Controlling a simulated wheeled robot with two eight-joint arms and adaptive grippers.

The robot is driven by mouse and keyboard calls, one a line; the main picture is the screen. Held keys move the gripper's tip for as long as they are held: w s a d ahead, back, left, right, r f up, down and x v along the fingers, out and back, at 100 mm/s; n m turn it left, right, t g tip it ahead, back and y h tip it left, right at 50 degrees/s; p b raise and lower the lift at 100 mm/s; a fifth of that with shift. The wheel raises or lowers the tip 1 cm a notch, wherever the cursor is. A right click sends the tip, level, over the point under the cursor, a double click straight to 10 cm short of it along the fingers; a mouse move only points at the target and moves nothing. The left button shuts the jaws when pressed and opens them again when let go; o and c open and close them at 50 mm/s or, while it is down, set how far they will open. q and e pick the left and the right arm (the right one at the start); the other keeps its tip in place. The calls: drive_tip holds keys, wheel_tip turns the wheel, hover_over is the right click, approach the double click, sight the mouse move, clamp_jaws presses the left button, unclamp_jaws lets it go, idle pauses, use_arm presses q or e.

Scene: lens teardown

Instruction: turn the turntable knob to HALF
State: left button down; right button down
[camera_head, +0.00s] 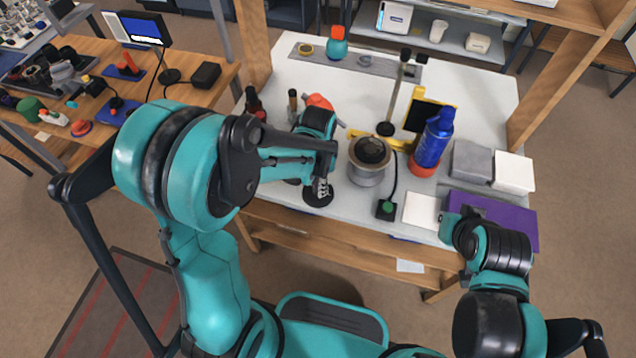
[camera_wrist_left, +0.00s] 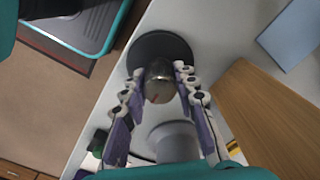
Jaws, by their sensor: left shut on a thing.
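A metallic knob (camera_wrist_left: 158,82) stands on a round black base (camera_wrist_left: 160,45) in the left wrist view, with a small reddish mark on its side. My left gripper (camera_wrist_left: 160,84) is shut on the knob, one finger on each side. In the head view my left gripper (camera_head: 321,187) is over the black base (camera_head: 316,199) near the table's front edge, and the knob is mostly hidden by the fingers. A grey cylindrical holder (camera_head: 369,175) with a dark lens-like part (camera_head: 371,150) on top stands just right of it. No HALF label is readable.
A small black box with a green button (camera_head: 386,208) sits right of the base. An orange item and dark bottles crowd behind my left gripper.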

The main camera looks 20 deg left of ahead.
idle(0.3)
use_arm(q)
drive_tip(key=c, duration=1.2)
unclamp_jaws()
wheel_tip(320, 180, up, 12)
drive_tip(key=s+a+r+n+t, duration=0.1)
drive_tip(key=s+n+t, duration=0.1)
drive_tip(key=s+n, duration=0.1)
drive_tip(key=s+a+n+t, duration=0.2)
drive_tip(key=s+n, duration=0.1)
drive_tip(key=s+a+r+n+t, duration=0.1)
drive_tip(key=s+n+t, duration=0.2)
drive_tip(key=shift+s+a+r, duration=0.35)
drive_tip(key=shift+s+a, duration=0.05)
